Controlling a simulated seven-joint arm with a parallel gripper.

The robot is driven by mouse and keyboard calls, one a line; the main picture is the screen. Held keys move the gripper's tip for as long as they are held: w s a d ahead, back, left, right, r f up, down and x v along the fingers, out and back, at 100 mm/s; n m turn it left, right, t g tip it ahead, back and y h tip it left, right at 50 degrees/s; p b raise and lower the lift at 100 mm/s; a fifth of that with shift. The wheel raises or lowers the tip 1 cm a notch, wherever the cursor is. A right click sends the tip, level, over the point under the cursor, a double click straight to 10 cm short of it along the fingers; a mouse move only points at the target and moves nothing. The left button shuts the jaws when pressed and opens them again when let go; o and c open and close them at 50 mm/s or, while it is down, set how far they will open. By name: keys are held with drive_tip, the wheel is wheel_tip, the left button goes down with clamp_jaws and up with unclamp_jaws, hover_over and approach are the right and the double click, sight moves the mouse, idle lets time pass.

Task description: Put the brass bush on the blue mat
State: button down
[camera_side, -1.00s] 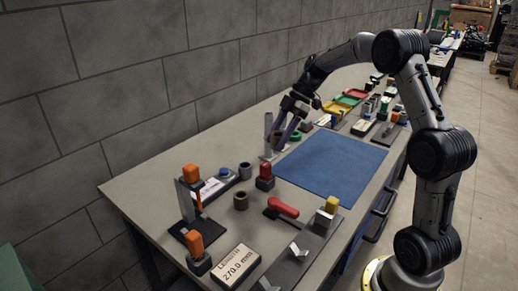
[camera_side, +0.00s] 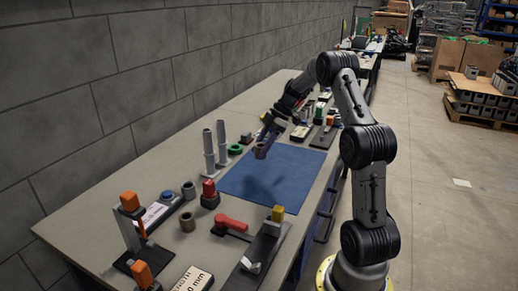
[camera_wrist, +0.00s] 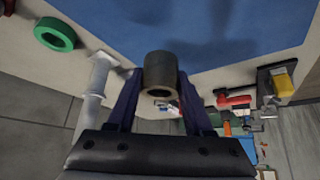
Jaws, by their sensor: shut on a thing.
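A brownish bush (camera_side: 261,152) with a tan rim is held between the fingers of my gripper (camera_side: 264,142); I cannot confirm its metal. It also shows in the wrist view (camera_wrist: 160,75), gripped across its sides, with its open end towards the camera. My gripper is tilted and shut on it. The blue mat (camera_side: 270,185) lies flat on the bench. The bush appears above the far part of the mat, with a dark shadow on the mat below. Its exact height is hard to tell. The mat fills the top of the wrist view (camera_wrist: 215,25).
Two upright grey posts (camera_side: 221,140) and a green ring (camera_side: 235,149) stand left of the mat. Another brownish bush (camera_side: 187,221), a grey bush (camera_side: 189,190) and a red-topped block (camera_side: 209,193) stand nearer. The mat is clear.

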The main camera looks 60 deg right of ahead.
sight(255, 174)
drive_tip(key=shift+f, duration=2.55)
drive_tip(key=shift+f, duration=0.7)
drive_tip(key=shift+c, duration=1.1)
unclamp_jaws()
drive_tip(key=v, duration=1.4)
drive_tip(key=shift+w+a, duration=0.1)
